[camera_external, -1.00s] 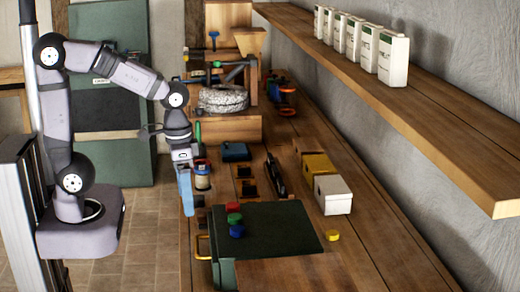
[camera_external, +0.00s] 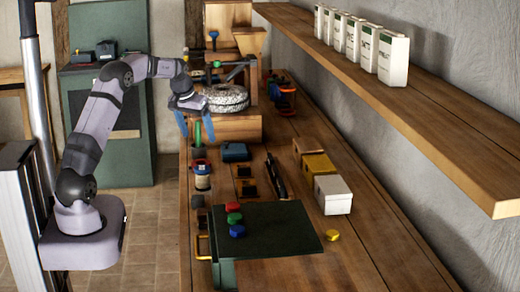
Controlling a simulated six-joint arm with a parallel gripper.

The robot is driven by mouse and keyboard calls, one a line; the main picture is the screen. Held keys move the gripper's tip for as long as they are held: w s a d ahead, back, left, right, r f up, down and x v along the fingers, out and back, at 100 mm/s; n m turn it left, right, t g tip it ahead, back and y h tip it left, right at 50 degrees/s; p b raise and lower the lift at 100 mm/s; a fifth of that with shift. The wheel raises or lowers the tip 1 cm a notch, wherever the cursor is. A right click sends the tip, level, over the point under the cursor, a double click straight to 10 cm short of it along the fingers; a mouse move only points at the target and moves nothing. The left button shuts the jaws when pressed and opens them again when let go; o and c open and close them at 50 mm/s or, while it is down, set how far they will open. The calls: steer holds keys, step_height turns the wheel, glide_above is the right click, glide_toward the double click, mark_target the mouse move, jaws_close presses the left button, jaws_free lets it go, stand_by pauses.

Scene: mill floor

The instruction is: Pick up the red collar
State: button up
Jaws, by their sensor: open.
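No red part is plainly marked as the collar. A small round red piece (camera_external: 232,207) lies on the green box (camera_external: 285,228), in a row with a green piece (camera_external: 234,218) and a blue piece (camera_external: 237,230). A jar (camera_external: 202,180) on the bench also has a red band near its top. My gripper (camera_external: 195,120) is open, with its blue fingers spread and pointing down. It is in front of the millstones (camera_external: 225,97), farther back than the jar and the green box. I see nothing between the fingers; a green upright handle (camera_external: 197,132) shows just below.
A yellow piece (camera_external: 332,235) lies right of the green box. A white box (camera_external: 332,195), a yellow box (camera_external: 318,165) and a blue block (camera_external: 235,152) stand on the bench. A shelf (camera_external: 430,115) with white cartons overhangs the right side. The bench's front right is clear.

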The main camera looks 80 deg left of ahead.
steer(key=s+a, duration=0.1)
steer(key=a, duration=0.1)
glide_toward(205, 162)
steer(key=shift+w+a+f, duration=0.2)
steer(key=shift+a+f, duration=0.1)
steer(key=shift+f, duration=0.25)
steer(key=shift+p+x, duration=1.5)
steer(key=shift+x, duration=2.1)
steer(key=shift+s, duration=0.1)
steer(key=shift+c, duration=0.2)
steer(key=c, duration=1.2)
steer(key=shift+r, duration=0.1)
step_height(205, 162, up, 10)
steer(key=b, duration=0.2)
